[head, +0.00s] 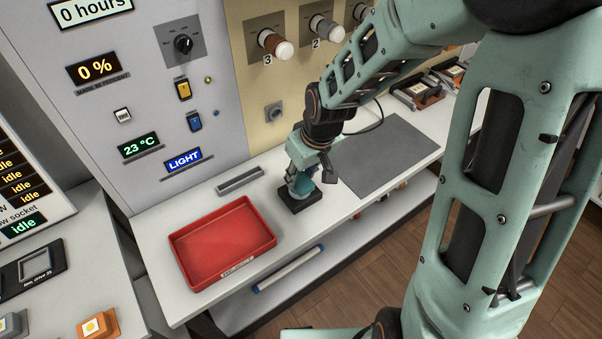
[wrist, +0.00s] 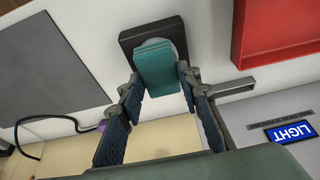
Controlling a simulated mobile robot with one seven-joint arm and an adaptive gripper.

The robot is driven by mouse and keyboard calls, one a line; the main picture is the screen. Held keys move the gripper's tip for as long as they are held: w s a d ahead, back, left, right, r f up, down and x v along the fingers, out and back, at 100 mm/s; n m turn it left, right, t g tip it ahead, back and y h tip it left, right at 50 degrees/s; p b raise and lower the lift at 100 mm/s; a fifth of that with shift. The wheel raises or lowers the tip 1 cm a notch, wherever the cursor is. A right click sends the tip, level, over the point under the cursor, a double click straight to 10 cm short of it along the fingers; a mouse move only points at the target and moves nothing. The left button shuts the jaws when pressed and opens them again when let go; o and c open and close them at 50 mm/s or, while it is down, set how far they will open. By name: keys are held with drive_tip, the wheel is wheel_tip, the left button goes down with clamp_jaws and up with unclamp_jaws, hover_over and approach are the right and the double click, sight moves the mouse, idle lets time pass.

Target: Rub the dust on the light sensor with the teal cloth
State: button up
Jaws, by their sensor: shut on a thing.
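My gripper (head: 301,178) points down over the white bench, and its two fingers also show in the wrist view (wrist: 160,92). It is shut on the teal cloth (wrist: 158,68), a small folded pad between the fingertips. The cloth lies over the light sensor, a black square base (wrist: 130,42) with a pale round top (wrist: 154,43) mostly hidden under it. In the head view the black base (head: 300,203) sits directly below my gripper. The cloth appears to touch the round top. Any dust there is hidden.
An empty red tray (head: 215,250) stands left of the sensor. A grey slotted bar (head: 240,181) lies behind. A grey mat (head: 385,152) lies to the right. The control panel with the LIGHT display (head: 183,160) rises behind the bench. A white tube (head: 288,269) lies on the lower shelf.

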drive_tip(key=shift+f, duration=0.4)
drive_tip(key=shift+d, duration=0.1)
drive_tip(key=shift+w+d, duration=0.55)
drive_tip(key=shift+d, duration=0.3)
drive_tip(key=shift+d+f, duration=0.15)
drive_tip(key=shift+d, duration=0.1)
drive_tip(key=shift+p, duration=0.45)
idle(0.4)
drive_tip(key=shift+s+a+b, duration=0.3)
drive_tip(key=shift+s+a, duration=0.05)
drive_tip(key=shift+a, duration=0.35)
drive_tip(key=shift+s+a+b, duration=0.35)
drive_tip(key=shift+s+a, duration=0.05)
drive_tip(key=shift+a, duration=0.25)
drive_tip(key=shift+s+a+b, duration=0.3)
drive_tip(key=shift+s+a, duration=0.05)
drive_tip(key=shift+a, duration=0.35)
